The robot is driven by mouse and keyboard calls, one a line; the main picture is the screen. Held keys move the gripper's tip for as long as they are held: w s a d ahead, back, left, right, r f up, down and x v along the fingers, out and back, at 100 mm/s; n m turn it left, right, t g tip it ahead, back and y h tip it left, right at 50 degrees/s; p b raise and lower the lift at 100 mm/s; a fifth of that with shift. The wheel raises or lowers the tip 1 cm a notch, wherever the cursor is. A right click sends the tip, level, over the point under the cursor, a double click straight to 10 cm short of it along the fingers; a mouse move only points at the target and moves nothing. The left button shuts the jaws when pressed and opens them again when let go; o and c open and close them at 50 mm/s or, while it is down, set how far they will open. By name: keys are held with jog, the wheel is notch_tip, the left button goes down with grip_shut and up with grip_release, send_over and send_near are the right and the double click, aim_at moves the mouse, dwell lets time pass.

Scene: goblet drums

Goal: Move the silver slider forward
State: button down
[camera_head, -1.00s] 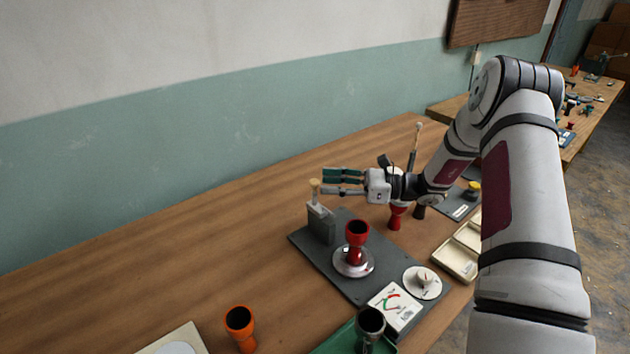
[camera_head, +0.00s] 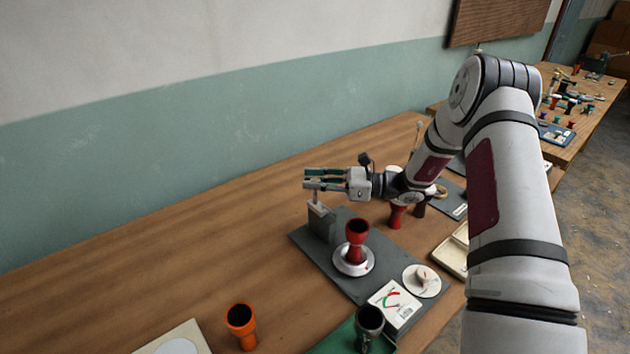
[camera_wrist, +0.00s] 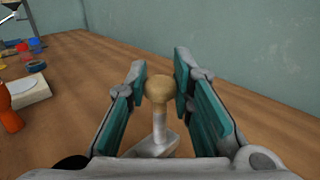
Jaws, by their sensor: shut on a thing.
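The silver slider (camera_head: 314,197) is a short silvery stem standing on a grey block (camera_head: 321,223) at the far left corner of a dark grey base plate (camera_head: 345,286). In the wrist view the silver slider (camera_wrist: 159,122) carries a round tan knob (camera_wrist: 158,89). My gripper (camera_head: 306,178) is level above the block, and in the wrist view my gripper (camera_wrist: 160,70) has its teal-padded fingers on either side of the knob, shut on it. In the head view the fingers hide the knob.
A red goblet drum (camera_head: 357,238) stands on a round silver platform on the plate. A white dial (camera_head: 421,280) and a gauge card (camera_head: 394,304) are nearer. An orange goblet (camera_head: 241,323) and a dark goblet (camera_head: 369,325) stand in front. The table left of the plate is clear.

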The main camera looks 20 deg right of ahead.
aim_at(327, 208)
jog(key=s, duration=0.1)
jog(key=s+d+p, duration=0.1)
jog(key=s, duration=0.1)
jog(key=s+d+p, duration=0.1)
jog(key=shift+s, duration=0.3)
jog(key=shift+f, duration=0.1)
jog(key=c, duration=1.4)
grip_release()
jog(key=shift+s, duration=0.1)
jog(key=v, duration=1.2)
